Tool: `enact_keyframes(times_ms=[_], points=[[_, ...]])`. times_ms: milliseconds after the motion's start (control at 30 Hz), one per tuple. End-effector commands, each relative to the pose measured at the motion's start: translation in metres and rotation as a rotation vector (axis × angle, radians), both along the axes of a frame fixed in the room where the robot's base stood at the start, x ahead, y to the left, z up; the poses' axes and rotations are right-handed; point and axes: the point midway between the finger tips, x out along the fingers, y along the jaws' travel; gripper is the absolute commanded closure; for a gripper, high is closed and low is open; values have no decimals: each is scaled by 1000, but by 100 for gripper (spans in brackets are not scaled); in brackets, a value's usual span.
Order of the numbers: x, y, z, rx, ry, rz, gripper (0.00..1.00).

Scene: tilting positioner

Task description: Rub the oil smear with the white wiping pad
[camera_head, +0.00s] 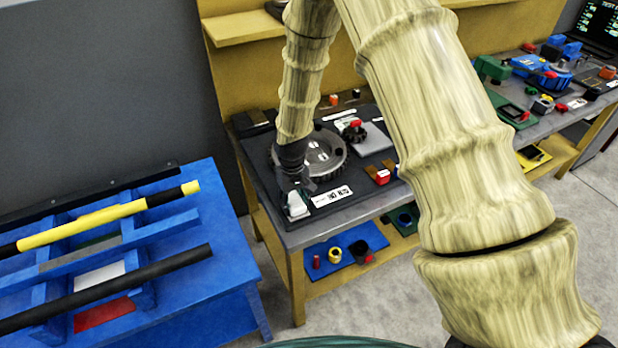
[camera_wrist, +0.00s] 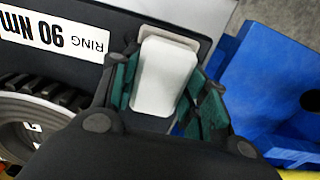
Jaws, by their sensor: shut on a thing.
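The white wiping pad (camera_wrist: 166,72) is between the green-lined fingers of my gripper (camera_wrist: 163,95) in the wrist view, and the gripper is shut on it. In the head view the pad (camera_head: 297,205) shows below my gripper (camera_head: 295,188), at the front left corner of the dark mat on the workbench. I cannot tell whether the pad touches the mat. I cannot make out the oil smear in either view.
A toothed ring (camera_head: 322,155) lies just behind and right of my gripper, with a white "RING 90 Nm" label (camera_head: 331,196) before it. A blue rack (camera_head: 180,240) with bars stands at the left. A lower shelf holds a blue tray (camera_head: 345,243).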

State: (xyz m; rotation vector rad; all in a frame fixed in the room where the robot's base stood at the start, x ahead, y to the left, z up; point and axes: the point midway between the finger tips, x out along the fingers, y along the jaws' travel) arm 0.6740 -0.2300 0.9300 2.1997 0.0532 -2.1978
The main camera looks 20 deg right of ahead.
Motion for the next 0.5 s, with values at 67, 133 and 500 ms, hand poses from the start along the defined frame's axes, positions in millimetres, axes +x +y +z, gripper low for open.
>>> enact_keyframes(times_ms=[67,133,500], points=[[-1,6,1,-1,0,-1,75],[-2,11,-1,-1,1,-3,75],[-4,37,1,-1,1,-12,75]])
